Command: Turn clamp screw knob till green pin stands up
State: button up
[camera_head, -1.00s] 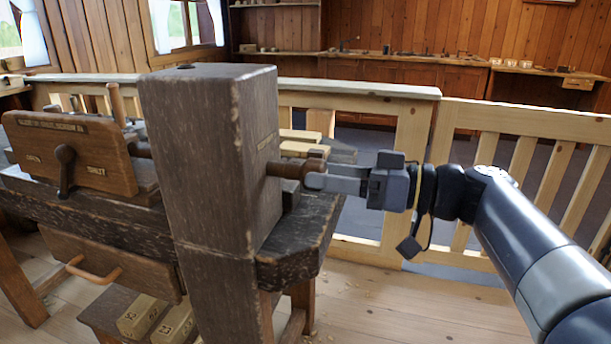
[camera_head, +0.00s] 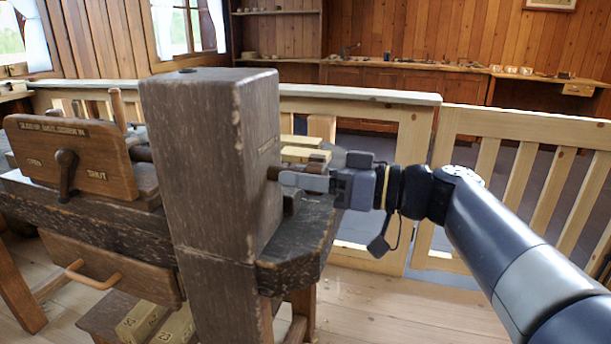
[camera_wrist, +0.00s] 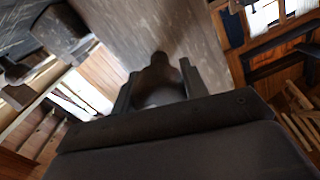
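The tall dark wooden post (camera_head: 205,170) stands in the middle of the head view. A short shaft (camera_head: 273,173) comes out of its right face. The clamp screw knob is hidden behind my fingers there; in the wrist view the dark, rounded knob (camera_wrist: 160,84) sits between my two fingers. My gripper (camera_head: 303,181) reaches in from the right, level with the shaft and close to the post. In the wrist view my gripper (camera_wrist: 160,92) has a finger on each side of the knob. The knob nearly fills the gap; whether both fingers press on it is unclear. No green pin shows.
A dark bench (camera_head: 300,245) carries the post. A wooden plate with a lever (camera_head: 66,170), marked OPEN and SHUT, stands left of it. Yellowish blocks (camera_head: 305,154) lie behind the shaft. A wooden railing (camera_head: 410,160) runs behind my arm. Open floor lies at the front right.

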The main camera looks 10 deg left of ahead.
jog(key=c, duration=0.4)
jog(key=shift+c, duration=0.2)
jog(key=m+p, duration=0.1)
jog(key=m, duration=0.4)
jog(key=shift+r+m+p, duration=0.1)
jog(key=shift+m+p, duration=0.25)
jog(key=shift+m, duration=0.05)
jog(key=m+p, duration=0.3)
jog(key=m, duration=0.3)
jog(key=shift+p, duration=0.4)
jog(key=m+p, duration=0.3)
jog(key=m, duration=0.1)
jog(key=m+p, duration=0.3)
jog(key=shift+m, duration=0.4)
jog(key=m+p, duration=0.4)
jog(key=shift+f+m+p, duration=0.3)
jog(key=shift+m+p, duration=0.8)
jog(key=shift+p, duration=0.05)
